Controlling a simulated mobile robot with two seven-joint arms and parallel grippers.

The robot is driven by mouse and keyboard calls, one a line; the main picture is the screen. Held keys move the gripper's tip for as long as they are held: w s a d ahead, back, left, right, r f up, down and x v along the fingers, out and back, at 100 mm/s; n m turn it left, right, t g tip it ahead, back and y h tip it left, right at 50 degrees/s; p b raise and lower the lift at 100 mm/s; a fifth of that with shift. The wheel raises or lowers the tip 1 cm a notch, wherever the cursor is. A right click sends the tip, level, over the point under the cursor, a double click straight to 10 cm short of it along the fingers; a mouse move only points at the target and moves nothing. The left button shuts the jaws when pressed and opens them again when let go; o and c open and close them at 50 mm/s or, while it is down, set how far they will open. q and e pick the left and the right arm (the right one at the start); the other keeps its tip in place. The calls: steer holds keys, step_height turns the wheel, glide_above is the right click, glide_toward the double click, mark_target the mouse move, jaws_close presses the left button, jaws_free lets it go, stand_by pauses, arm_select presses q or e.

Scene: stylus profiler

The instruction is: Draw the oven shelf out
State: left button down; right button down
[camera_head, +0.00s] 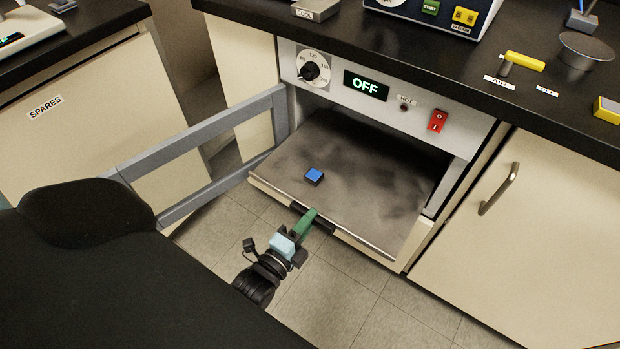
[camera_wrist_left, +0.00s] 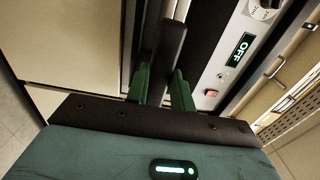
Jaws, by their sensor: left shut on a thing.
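The oven shelf (camera_head: 350,190) is a flat, dark-stained metal plate with a pale front edge. It sticks out of the oven opening below the control panel, and its rear part lies under the panel. A small blue block (camera_head: 314,175) sits on it, left of the middle. The dark handle is at the shelf's front edge. My left gripper (camera_head: 306,222) is shut on the handle. In the left wrist view, my left gripper (camera_wrist_left: 162,88) has its green fingers either side of a dark bar, the handle (camera_wrist_left: 172,50). My right gripper is not in view.
The oven's grey-framed door (camera_head: 200,160) stands open to the left. The panel (camera_head: 340,72) reads OFF, with a dial and a red switch (camera_head: 437,121). A cupboard with a handle (camera_head: 499,188) is at right. Tiled floor (camera_head: 350,295) lies clear in front.

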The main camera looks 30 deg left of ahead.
arm_select(q)
steer(key=c, duration=1.6)
jaws_free()
steer(key=shift+s+f, duration=0.15)
steer(key=shift+s, duration=0.05)
steer(key=o, duration=0.4)
steer(key=shift+s, duration=0.15)
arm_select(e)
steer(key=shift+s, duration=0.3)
arm_select(q)
steer(key=s, duration=0.7)
steer(key=shift+s+a+p, duration=0.15)
steer(key=shift+s+p, duration=0.15)
steer(key=shift+p, duration=0.05)
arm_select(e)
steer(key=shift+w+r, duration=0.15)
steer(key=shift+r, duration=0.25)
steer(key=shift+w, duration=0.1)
